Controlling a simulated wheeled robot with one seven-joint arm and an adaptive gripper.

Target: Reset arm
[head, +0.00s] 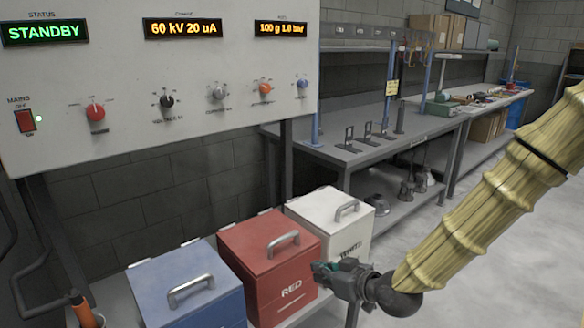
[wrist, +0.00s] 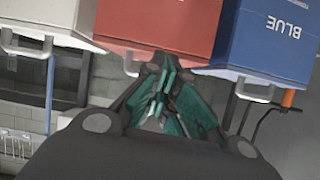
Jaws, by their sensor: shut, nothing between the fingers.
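My gripper (head: 322,268) is at the end of my yellow-sleeved arm, in front of the red and white boxes in the head view. Its fingers are together and empty; they also show in the wrist view (wrist: 167,68). The red box (head: 255,252) has a closed lid with a metal handle. The blue box (head: 190,290) is to its left and the white box (head: 330,215) to its right, both with lids closed. In the wrist view, which is upside down, the boxes appear behind the fingers. I cannot tell whether the gripper touches the red box.
A control panel (head: 160,125) with knobs and lit displays hangs above the boxes. A grey workbench (head: 375,150) with small stands is behind on the right. An orange-handled thing (head: 83,310) stands at lower left. The floor at right is clear.

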